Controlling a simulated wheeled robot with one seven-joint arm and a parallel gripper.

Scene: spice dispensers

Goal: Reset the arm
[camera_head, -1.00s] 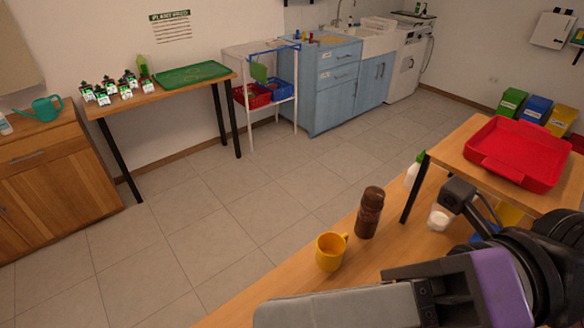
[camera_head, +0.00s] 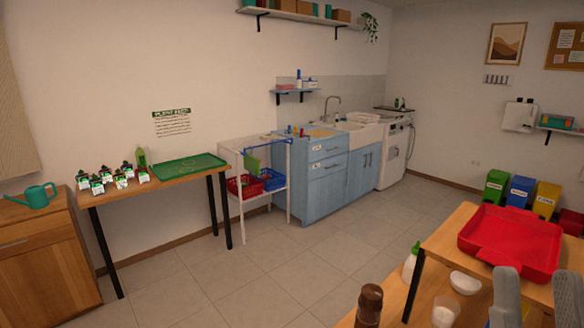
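Two rounded grey parts of my arm (camera_head: 507,292) rise from the bottom right edge, in front of the wooden table with the red tray. A gap shows between them. I cannot make out which of these parts, if any, belong to my gripper, and its fingertips cannot be identified. The rest of the arm is cut off by the picture's lower edge.
The red tray (camera_head: 507,243) lies on a raised wooden table (camera_head: 440,243). A brown bottle (camera_head: 369,305), white bowl (camera_head: 465,283) and white-green bottle (camera_head: 411,262) stand nearby. Spice dispensers (camera_head: 121,178) and a green tray (camera_head: 187,167) are on the far table. Middle floor is clear.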

